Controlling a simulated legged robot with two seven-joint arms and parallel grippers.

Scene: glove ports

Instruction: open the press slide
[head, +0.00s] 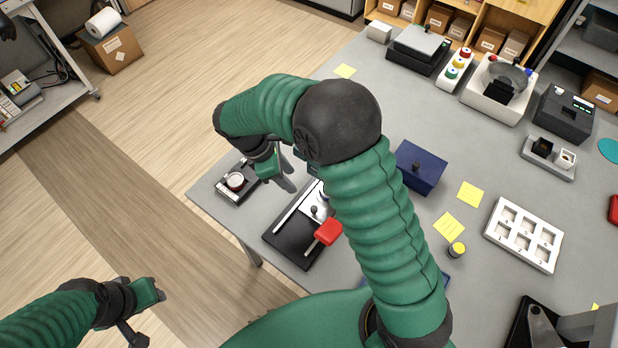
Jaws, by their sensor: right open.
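The press (288,248) seems to be the black-based device near the table's left edge. It has a pale metal rail, a light plate with a dark knob, and a red handle (328,232) at its front right. My arm hides part of its right side. My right gripper (287,168) is open and empty, above and behind the press and apart from the red handle. Whether it touches the plate cannot be told. My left gripper (146,312) is low at the left, over the floor and away from the table; its finger gap is unclear.
A small black device with a round white top (236,182) stands close left of the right gripper. A blue box (420,166) is right of my arm. A white numbered tray (524,235) and a yellow-topped cylinder (456,250) stand farther right.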

